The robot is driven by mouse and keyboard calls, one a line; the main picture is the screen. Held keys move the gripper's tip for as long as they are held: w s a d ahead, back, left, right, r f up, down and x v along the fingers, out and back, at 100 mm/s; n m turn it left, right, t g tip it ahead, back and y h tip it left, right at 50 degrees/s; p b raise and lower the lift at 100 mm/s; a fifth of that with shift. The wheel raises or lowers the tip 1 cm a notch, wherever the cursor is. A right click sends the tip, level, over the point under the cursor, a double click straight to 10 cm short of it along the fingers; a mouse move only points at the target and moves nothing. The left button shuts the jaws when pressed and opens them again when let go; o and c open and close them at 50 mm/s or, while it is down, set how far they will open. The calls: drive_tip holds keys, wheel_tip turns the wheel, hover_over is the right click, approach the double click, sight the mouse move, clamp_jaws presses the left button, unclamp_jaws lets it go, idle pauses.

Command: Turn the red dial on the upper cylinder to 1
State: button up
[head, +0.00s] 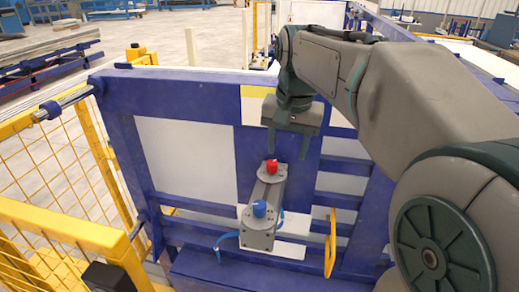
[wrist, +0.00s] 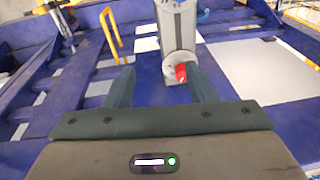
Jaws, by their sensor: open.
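The red dial (head: 271,166) sits on the far, upper end of a grey cylinder unit (head: 265,191). A blue dial (head: 259,208) sits on its near end. My gripper (head: 287,150) is open and empty, just above and beyond the red dial. In the wrist view the red dial (wrist: 181,72) shows close beside the right fingertip, which seems to hide part of it. The left fingertip is well apart from it, with blue frame showing between. Contact with the dial cannot be told. The dial's marks are too small to read.
The unit is mounted on a blue frame (head: 118,125) with crossbars and white panels. A yellow handle (head: 330,243) stands right of the unit. Blue hoses (head: 226,240) curve beside its near end. Yellow mesh fencing (head: 50,165) stands at left.

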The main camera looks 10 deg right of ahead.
sight(272, 162)
drive_tip(key=w+r+m+g+b, duration=0.2)
drive_tip(key=w+m, duration=0.2)
drive_tip(key=w, duration=0.8)
drive_tip(key=f, duration=0.7)
drive_tip(key=f+b, duration=0.1)
drive_tip(key=f, duration=0.6)
drive_tip(key=shift+s+a+f+b, duration=0.1)
drive_tip(key=shift+a+b, duration=0.1)
drive_tip(key=shift+b, duration=0.1)
drive_tip(key=c, duration=1)
